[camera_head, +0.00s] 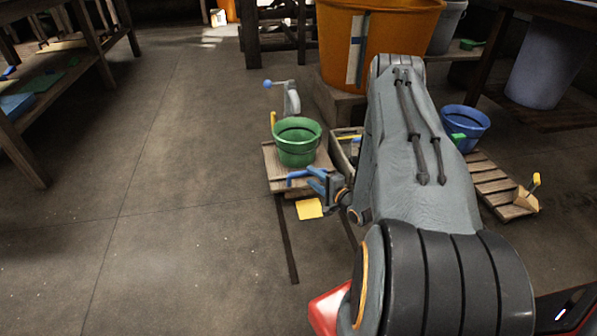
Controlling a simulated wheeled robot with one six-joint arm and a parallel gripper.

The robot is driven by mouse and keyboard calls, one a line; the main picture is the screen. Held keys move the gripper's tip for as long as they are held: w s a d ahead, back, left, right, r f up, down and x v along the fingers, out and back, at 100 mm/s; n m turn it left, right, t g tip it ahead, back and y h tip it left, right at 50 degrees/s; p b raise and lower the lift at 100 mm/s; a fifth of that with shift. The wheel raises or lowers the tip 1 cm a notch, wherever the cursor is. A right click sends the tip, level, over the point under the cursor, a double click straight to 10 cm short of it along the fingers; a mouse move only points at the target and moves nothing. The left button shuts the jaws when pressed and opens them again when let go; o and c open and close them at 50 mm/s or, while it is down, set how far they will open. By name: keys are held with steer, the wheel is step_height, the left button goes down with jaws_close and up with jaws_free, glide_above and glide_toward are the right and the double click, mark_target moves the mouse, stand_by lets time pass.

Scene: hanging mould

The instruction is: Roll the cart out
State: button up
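A low wooden cart (276,172) stands on the floor near the middle, with a green bucket (297,142) on it. Two dark rails (287,240) run along the floor from the cart toward me. My gripper (299,177) has blue fingers that look apart, at the cart's near edge just below the bucket. I cannot tell whether it touches the cart, and I see nothing held in it. My arm hides part of the area to the right of the cart.
A grey lever with a blue knob (267,84) stands behind the cart. A yellow square (309,208) lies near the cart's front. A large orange tub (372,40) stands behind. A blue bucket (465,127) and slatted board (490,182) are right. The left floor is clear.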

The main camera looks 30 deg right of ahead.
steer(key=b, duration=0.3)
glide_above(302, 183)
steer(key=shift+s+d+f, duration=0.15)
steer(key=shift+s+f, duration=0.2)
steer(key=shift+f, duration=0.4)
steer(key=shift+w+b, duration=0.4)
steer(key=shift+w, duration=0.1)
jaws_close()
